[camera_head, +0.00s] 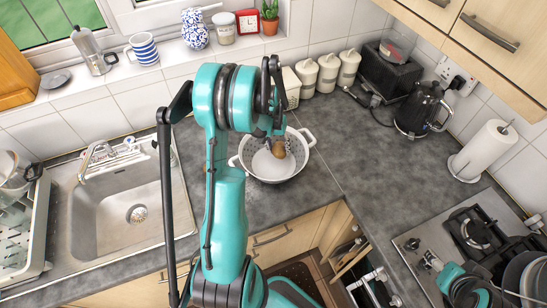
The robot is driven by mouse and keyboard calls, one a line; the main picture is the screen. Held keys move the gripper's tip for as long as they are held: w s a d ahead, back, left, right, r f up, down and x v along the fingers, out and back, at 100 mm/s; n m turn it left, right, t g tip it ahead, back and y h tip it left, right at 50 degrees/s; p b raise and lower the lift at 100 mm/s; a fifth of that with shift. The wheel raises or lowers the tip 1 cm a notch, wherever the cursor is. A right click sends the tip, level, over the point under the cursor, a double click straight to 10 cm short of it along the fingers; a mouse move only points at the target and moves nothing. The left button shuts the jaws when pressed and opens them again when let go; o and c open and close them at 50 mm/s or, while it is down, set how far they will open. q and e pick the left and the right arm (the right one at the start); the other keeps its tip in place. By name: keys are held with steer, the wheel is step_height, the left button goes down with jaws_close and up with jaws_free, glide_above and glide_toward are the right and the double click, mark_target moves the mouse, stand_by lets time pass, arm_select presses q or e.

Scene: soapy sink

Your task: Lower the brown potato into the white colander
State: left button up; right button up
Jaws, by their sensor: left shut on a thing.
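The white colander (243,172) stands on the dark worktop, right of the sink, with a handle on each side. My left gripper (277,134) points down over the colander and is shut on the brown potato (279,149). The potato shows just below the fingers, within the colander's outline. I cannot tell whether it touches the colander's inside. My left arm covers part of the colander's back rim.
The sink (115,215) and a dish rack (25,235) are at the left. Canisters (328,73), a black kettle (421,108) and a paper towel roll (483,150) stand behind and right. The hob (480,228) is at the lower right. The worktop right of the colander is clear.

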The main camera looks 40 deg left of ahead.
arm_select(q)
steer(key=shift+f+b, duration=0.9)
steer(key=shift+f, duration=0.15)
arm_select(e)
steer(key=shift+f, duration=0.95)
arm_select(q)
steer(key=o, duration=1.3)
steer(key=shift+o, duration=0.2)
